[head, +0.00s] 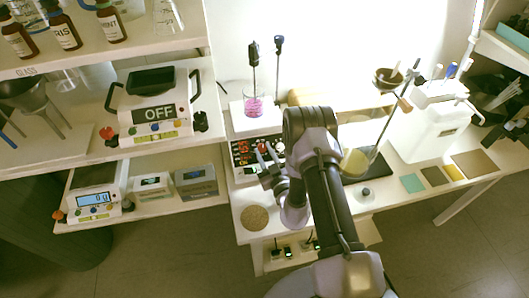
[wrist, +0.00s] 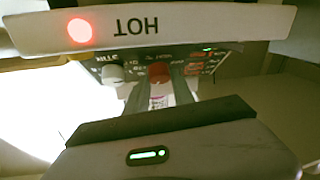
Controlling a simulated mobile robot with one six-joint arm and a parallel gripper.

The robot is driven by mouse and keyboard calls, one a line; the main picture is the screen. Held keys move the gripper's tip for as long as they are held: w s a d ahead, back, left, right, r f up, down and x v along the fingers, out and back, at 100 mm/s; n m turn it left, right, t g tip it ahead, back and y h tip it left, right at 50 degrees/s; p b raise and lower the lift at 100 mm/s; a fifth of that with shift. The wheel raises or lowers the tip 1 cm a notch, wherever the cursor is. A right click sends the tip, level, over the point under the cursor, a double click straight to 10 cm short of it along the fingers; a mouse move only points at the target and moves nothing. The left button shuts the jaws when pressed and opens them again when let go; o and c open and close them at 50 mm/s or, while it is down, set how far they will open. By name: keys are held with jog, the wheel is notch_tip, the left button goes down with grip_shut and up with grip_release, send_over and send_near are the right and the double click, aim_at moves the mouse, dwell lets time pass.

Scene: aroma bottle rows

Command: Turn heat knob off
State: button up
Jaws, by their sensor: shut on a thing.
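The hot plate's control panel (head: 243,155) stands on the bench in the head view, dark with small lit displays. The red knob (head: 262,147) is on it, right by my gripper (head: 268,166). In the wrist view, my gripper (wrist: 160,84) has its fingers closed around the red knob (wrist: 158,71), from both sides. A grey-white knob (wrist: 112,73) sits to the left of it, apart from the fingers. A white edge (wrist: 200,27) above reads HOT, upside down, beside a glowing red light (wrist: 80,31). The knob's pointer mark cannot be made out.
A beaker of pink liquid (head: 253,105) stands behind the panel. A round cork mat (head: 254,217) lies in front of it. A flask of yellowish liquid (head: 355,161) is right of my arm. Shelves with a device reading OFF (head: 160,114) stand left.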

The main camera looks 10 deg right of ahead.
grip_shut()
